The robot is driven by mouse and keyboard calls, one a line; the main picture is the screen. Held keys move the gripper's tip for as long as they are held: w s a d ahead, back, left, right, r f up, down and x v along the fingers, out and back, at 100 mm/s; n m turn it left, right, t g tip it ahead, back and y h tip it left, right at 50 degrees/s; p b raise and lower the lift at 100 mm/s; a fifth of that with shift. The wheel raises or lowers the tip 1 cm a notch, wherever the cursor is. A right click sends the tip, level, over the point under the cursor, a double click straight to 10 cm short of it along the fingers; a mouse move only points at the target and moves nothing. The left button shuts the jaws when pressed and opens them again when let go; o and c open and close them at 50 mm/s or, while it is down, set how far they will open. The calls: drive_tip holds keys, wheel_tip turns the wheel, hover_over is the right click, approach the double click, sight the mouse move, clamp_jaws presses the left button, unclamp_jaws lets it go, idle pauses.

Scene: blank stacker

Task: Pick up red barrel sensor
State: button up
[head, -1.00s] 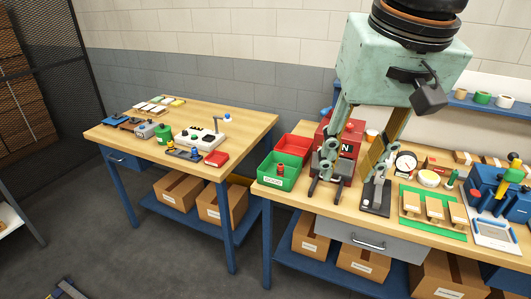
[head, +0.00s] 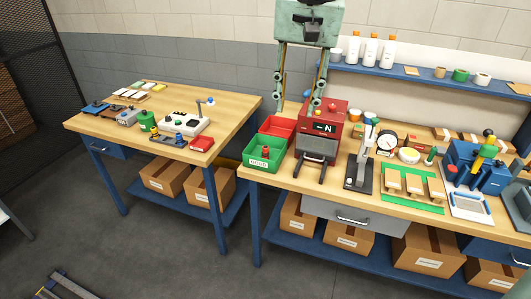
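A small red piece (head: 265,152) stands upright in the green bin (head: 262,170) at the left end of the right bench; it may be the red barrel sensor, but it is too small to be sure.
A red bin (head: 278,125) sits behind the green bin. A red machine marked N (head: 322,115) stands right of the bins, then a black-based stand (head: 358,180) and a green mat with wooden blocks (head: 410,203). A shelf with bottles (head: 420,75) runs along the wall.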

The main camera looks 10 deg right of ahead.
drive_tip(key=w+f+m+p, duration=0.1)
drive_tip(key=w+f, duration=0.2)
drive_tip(key=w, duration=0.7)
drive_tip(key=m+g+p, duration=0.2)
drive_tip(key=m+p, duration=0.1)
drive_tip(key=m, duration=0.2)
hover_over(266, 147)
wheel_tip(266, 147, down, 22)
drive_tip(key=shift+w+d+r, duration=0.1)
drive_tip(key=shift+w+r, duration=0.1)
drive_tip(key=shift+w, duration=0.1)
drive_tip(key=shift+f, duration=4.25)
drive_tip(key=shift+f, duration=0.1)
drive_tip(key=shift+s+f, duration=0.1)
drive_tip(key=shift+f, duration=2.45)
